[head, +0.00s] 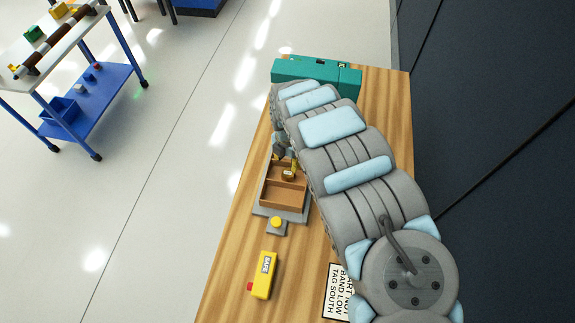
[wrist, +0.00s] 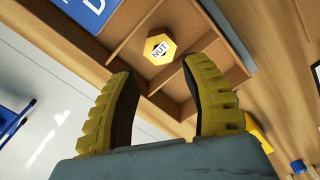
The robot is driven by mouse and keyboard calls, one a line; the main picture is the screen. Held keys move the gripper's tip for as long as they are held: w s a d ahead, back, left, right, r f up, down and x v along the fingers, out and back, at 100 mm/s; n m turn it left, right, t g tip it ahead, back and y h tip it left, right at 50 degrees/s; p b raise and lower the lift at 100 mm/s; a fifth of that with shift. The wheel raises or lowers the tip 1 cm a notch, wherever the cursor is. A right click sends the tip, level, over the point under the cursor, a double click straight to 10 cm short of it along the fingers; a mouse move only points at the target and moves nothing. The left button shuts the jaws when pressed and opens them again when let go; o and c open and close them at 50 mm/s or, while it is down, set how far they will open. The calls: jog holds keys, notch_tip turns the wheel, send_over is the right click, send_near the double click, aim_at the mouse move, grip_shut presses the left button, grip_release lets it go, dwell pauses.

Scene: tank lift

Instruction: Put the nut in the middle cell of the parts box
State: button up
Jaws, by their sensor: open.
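The nut (wrist: 159,48) is a yellow hexagonal block with a "NUT" label on its upper face. In the wrist view it is inside the brown wooden parts box (wrist: 232,75), among the dividers. In the head view the nut (head: 288,174) appears in the middle part of the box (head: 282,206), partly hidden by my gripper. I cannot tell whether it lies flat on the cell floor. In the head view my gripper (head: 286,159) is over the box's far end.
A yellow button (head: 277,222) on a grey base stands next to the box's near end. A yellow labelled control box (head: 263,275) lies nearer. A teal case (head: 318,74) is at the bench's far end. A large grey and pale-blue arm of mine covers the bench's right side.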

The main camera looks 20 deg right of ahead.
aim_at(287, 173)
jog(key=shift+r, duration=1.65)
